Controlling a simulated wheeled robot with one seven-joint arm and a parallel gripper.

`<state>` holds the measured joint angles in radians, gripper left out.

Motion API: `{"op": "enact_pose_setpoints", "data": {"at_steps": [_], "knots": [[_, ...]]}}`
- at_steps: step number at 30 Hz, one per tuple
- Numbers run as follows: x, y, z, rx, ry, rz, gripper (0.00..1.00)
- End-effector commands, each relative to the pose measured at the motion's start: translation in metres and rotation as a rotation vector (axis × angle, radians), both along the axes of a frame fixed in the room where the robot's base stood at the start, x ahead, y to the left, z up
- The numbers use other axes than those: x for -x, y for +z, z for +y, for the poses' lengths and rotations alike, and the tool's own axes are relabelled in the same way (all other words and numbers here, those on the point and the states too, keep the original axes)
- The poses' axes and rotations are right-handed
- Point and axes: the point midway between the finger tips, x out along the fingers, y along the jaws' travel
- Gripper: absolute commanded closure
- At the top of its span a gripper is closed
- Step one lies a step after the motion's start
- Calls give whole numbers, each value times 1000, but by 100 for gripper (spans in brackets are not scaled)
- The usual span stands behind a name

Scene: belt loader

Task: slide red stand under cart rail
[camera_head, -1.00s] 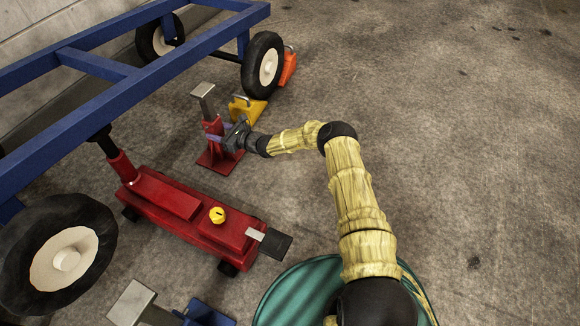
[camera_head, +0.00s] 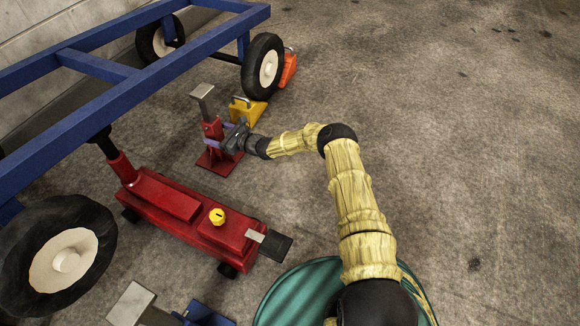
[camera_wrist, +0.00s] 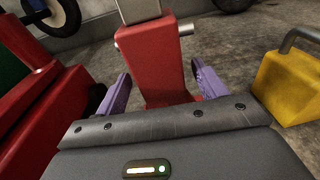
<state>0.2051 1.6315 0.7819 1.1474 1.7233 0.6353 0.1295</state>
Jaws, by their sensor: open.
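The red stand (camera_head: 213,128) stands upright on the floor on a flat red base, with a grey metal head on top. It is to the right of the blue cart rail (camera_head: 160,70), out in the open beside it. My gripper (camera_head: 226,136) is at the stand from the right. In the wrist view my gripper (camera_wrist: 160,92) has its purple fingers apart, one on each side of the red stand's post (camera_wrist: 158,62). The fingers look open, with gaps beside the post. The stand's base is partly hidden by my gripper.
A red floor jack (camera_head: 190,210) with a yellow knob reaches under the rail. A yellow chock (camera_head: 247,110) is close behind the stand, and an orange chock (camera_head: 289,68) is at the far wheel (camera_head: 263,66). A blue stand (camera_head: 207,313) is at the bottom. Floor to the right is clear.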

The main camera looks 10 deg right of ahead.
Motion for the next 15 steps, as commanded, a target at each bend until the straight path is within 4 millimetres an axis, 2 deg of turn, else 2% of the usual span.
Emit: {"op": "enact_pose_setpoints", "data": {"at_steps": [5,15], "knots": [[8,7,-13,-2,-2,1,29],[36,15,-52,-4,-2,-2,29]]}}
